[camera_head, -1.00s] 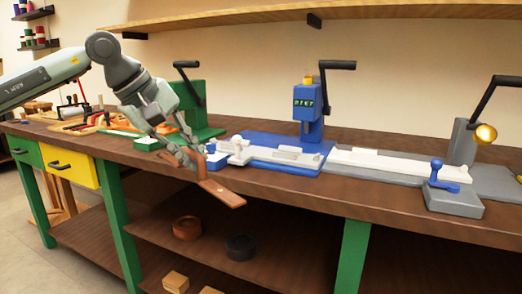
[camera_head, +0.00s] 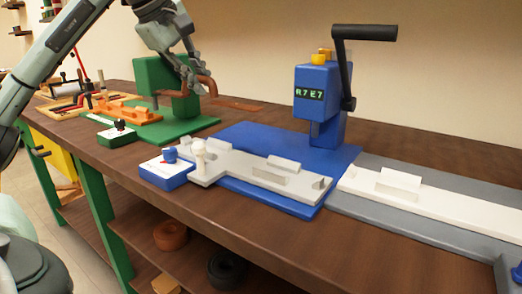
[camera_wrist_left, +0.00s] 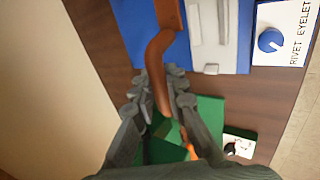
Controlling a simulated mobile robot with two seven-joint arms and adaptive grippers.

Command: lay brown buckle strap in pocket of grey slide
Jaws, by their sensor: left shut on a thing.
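The brown buckle strap (camera_head: 236,104) is held in the air by my left gripper (camera_head: 194,86), in front of the green press in the head view. Its flat end points right, towards the blue press. In the left wrist view the strap (camera_wrist_left: 158,52) passes between the shut fingers of the left gripper (camera_wrist_left: 157,88), bends, and reaches over the blue base. The grey slide (camera_head: 232,164) lies on the blue base, apart from the strap, with a raised block and a pocket-like recess. It also shows in the left wrist view (camera_wrist_left: 208,50). My right gripper is not in view.
The blue press (camera_head: 318,95) with a black lever stands behind the slide. A small blue box (camera_head: 165,178) with a knob sits at the slide's left end. The green press (camera_head: 150,75) is at the left, a grey base with a white slide (camera_head: 440,205) at the right.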

